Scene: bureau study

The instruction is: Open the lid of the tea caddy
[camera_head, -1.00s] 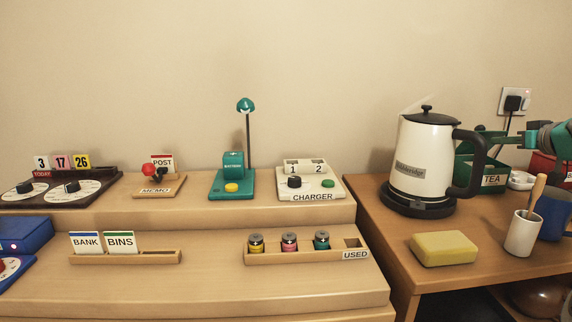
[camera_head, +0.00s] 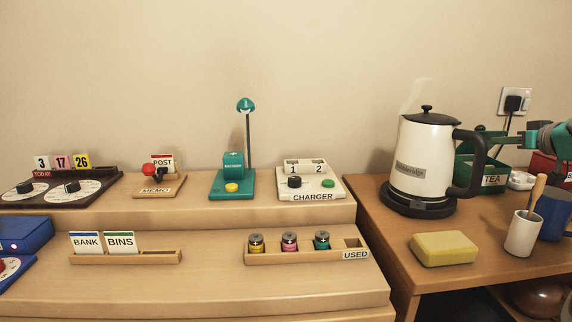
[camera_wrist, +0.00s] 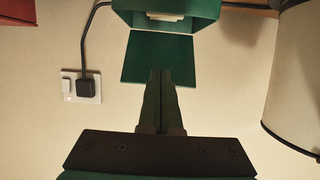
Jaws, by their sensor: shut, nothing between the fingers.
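The green tea caddy (camera_head: 496,181), marked TEA, stands behind and right of the kettle, which partly hides it. In the wrist view, which looks upside down, the caddy (camera_wrist: 122,6) is at the top with its mouth showing and a pale thing inside. Its flat green lid (camera_wrist: 140,56) stands raised off the mouth, against the wall side. My gripper (camera_wrist: 161,74) is shut and empty, its fingertips overlapping the lid's free edge in the picture. I cannot tell whether they touch it. In the head view my arm reaches in from the right above the caddy.
The cream kettle (camera_head: 424,152) on its black base stands close left of the caddy. A wall socket with plug (camera_head: 514,102) is behind. A white dish (camera_head: 521,180), red box (camera_head: 546,167), blue mug (camera_head: 553,213), white cup (camera_head: 522,234) and yellow sponge (camera_head: 443,248) are nearby.

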